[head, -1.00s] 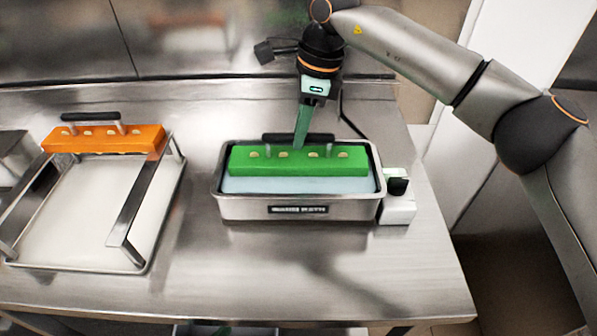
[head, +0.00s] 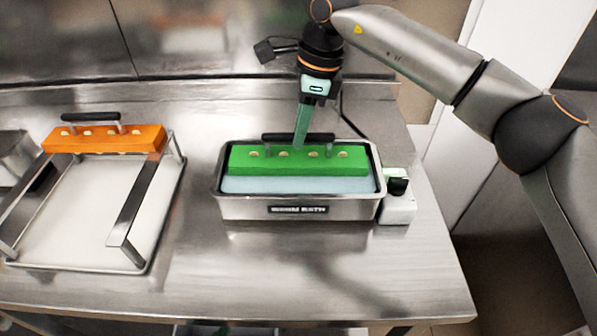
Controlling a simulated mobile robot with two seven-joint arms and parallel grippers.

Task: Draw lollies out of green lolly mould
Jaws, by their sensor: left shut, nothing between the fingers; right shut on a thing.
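The green lolly mould (head: 300,167) is a long block with several pale stick ends showing in its top. It sits level in a steel bath (head: 245,207) of pale liquid. A black bar handle (head: 274,137) runs along its back. My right gripper (head: 300,146) points down from behind and is shut on the middle of this handle. The fingers hide that part of the handle. The lollies themselves are hidden inside the mould. My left gripper is not in view.
An orange mould (head: 105,139) with a black handle rests on a metal rack at the back of a white-bottomed tray (head: 80,225) on the left. A small white control box (head: 398,210) adjoins the bath's right side. The steel table's front is clear.

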